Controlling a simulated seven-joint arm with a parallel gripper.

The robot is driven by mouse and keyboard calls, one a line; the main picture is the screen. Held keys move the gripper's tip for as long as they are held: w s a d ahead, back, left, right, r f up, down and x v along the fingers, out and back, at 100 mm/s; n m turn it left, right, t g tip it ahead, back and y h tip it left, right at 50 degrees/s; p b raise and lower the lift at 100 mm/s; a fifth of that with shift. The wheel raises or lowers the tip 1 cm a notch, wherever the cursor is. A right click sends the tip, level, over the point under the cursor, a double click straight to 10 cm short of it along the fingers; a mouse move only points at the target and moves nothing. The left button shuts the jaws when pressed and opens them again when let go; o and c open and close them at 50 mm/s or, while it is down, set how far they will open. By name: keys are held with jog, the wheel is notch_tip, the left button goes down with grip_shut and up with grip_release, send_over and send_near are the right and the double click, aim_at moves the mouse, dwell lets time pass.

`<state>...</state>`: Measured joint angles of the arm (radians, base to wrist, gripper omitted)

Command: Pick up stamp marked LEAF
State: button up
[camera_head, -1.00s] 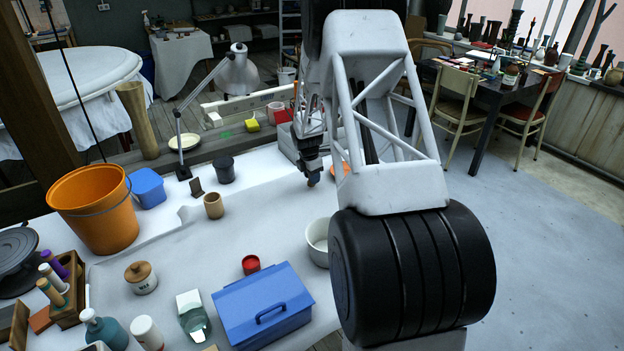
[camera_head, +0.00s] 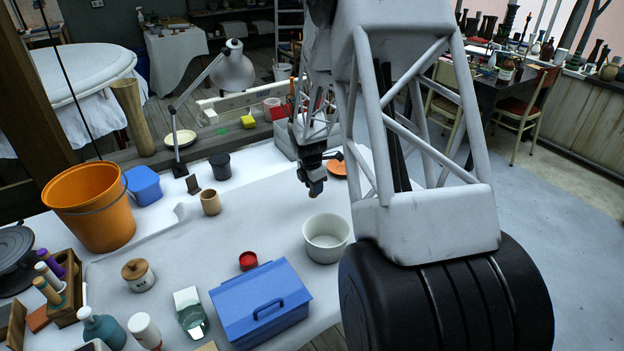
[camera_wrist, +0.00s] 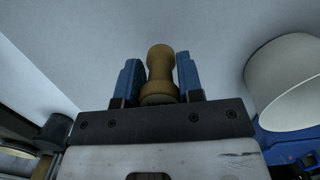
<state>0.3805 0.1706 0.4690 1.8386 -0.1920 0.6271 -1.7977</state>
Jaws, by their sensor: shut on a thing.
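My gripper (camera_head: 314,188) hangs above the white table, behind and left of the white bowl in the head view. In the wrist view my gripper (camera_wrist: 160,82) has its two blue fingers shut on a tan wooden stamp (camera_wrist: 160,62) with a rounded knob end and a narrower neck. Only a small tip of the stamp (camera_head: 313,195) shows below the fingers in the head view. Its marking cannot be read in these frames. The stamp is held clear of the table.
A white bowl (camera_head: 326,240) stands just in front of my gripper. An orange dish (camera_head: 337,169) lies behind. The middle of the table is clear.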

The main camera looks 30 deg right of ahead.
jog(key=shift+s+a+r, duration=0.1)
jog(key=shift+s+a, duration=0.25)
jog(key=shift+s, duration=0.5)
jog(key=shift+s+a+r, duration=0.1)
jog(key=shift+s+a, duration=0.2)
jog(key=shift+s, duration=0.5)
